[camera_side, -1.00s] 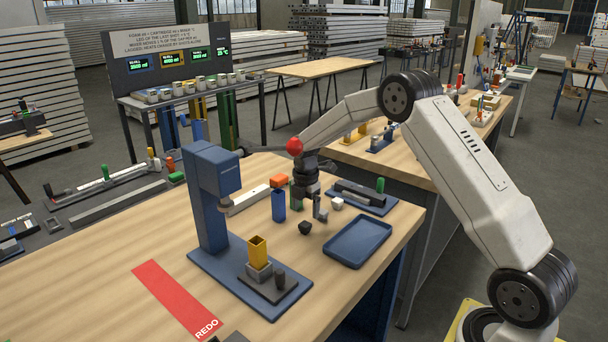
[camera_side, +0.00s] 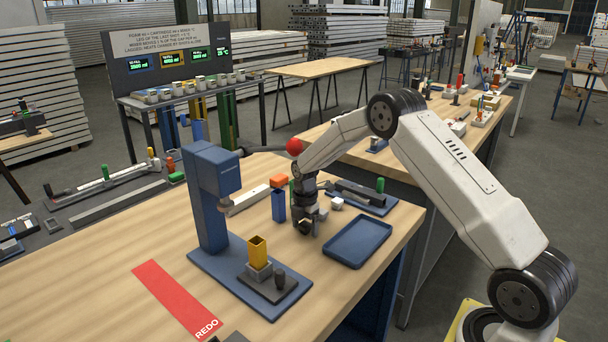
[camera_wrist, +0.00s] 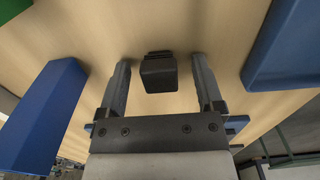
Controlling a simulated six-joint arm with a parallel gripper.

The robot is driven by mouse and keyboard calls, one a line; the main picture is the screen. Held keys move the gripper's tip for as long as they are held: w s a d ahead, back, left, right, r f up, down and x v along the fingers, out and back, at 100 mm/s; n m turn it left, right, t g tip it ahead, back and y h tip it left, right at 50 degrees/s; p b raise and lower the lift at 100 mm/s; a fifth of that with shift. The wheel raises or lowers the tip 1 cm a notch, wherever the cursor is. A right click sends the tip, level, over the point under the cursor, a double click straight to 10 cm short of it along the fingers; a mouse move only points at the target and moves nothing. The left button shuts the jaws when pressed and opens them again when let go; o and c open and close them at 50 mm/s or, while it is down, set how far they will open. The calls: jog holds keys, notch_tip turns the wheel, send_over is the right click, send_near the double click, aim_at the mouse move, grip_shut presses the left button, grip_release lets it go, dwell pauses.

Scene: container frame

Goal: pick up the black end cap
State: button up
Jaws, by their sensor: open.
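The black end cap (camera_wrist: 158,74) sits on the wooden table, between the two fingers of my gripper (camera_wrist: 159,66) in the wrist view. Clear gaps show on both sides of it, so the fingers are open and apart from it. In the side view my gripper (camera_side: 306,226) is low over the table, between the blue upright tube and the blue tray. It largely hides the cap there.
A blue tube (camera_side: 278,206) stands close on the left. A blue tray (camera_side: 358,242) lies to the right, and a small white block (camera_side: 337,203) is behind. A blue press (camera_side: 211,195) holds a yellow tube (camera_side: 258,251) at the left.

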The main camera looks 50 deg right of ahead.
dwell(0.4)
grip_shut()
jog(key=shift+r, duration=0.2)
jog(key=shift+r, duration=0.65)
jog(key=s+a+r, duration=0.3)
jog(key=s+r, duration=0.8)
jog(key=s, duration=0.2)
jog(key=shift+s+a+r, duration=0.15)
jog(key=shift+s+a, duration=0.05)
jog(key=shift+s, duration=0.1)
jog(key=shift+a, duration=0.15)
